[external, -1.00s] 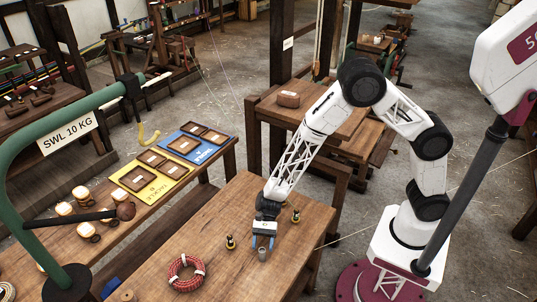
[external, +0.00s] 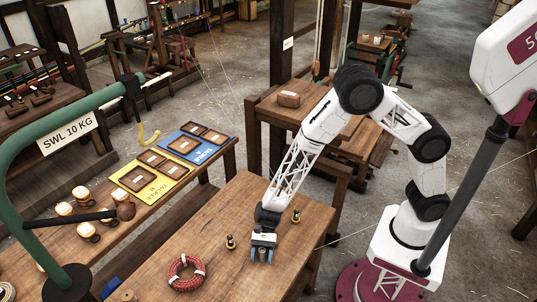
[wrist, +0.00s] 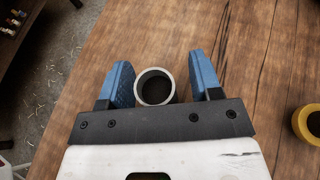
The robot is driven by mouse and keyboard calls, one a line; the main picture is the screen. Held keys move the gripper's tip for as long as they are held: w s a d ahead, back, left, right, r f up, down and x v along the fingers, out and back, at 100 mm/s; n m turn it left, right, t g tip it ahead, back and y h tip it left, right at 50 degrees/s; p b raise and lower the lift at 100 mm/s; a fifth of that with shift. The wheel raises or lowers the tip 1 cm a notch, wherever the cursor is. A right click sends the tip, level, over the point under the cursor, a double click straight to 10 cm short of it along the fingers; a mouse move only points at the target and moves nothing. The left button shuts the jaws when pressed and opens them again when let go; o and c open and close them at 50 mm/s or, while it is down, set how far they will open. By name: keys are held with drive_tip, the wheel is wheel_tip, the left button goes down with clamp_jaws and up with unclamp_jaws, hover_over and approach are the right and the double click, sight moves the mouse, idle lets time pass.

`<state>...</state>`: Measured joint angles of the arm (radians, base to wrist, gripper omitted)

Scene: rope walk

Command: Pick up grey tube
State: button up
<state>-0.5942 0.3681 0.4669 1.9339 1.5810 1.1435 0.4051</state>
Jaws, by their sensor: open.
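The grey tube (wrist: 141,98) stands upright on the wooden table, its open round end facing the wrist camera. My gripper (wrist: 163,88) is open, with one blue finger on each side of the tube. In the wrist view a gap shows between the tube and the right finger, and a smaller one beside the left finger. In the external view my gripper (external: 263,256) points down at the table, and the tube is mostly hidden by the fingers.
A coil of red rope (external: 186,272) lies on the table to the left. Two small black and yellow pieces stand close by, one left (external: 230,242) and one right (external: 295,216) of my gripper. The table's right edge is near.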

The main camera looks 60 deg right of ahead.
sight(261, 253)
drive_tip(key=c, duration=1)
drive_tip(key=shift+r, duration=0.2)
drive_tip(key=shift+r, duration=4.85)
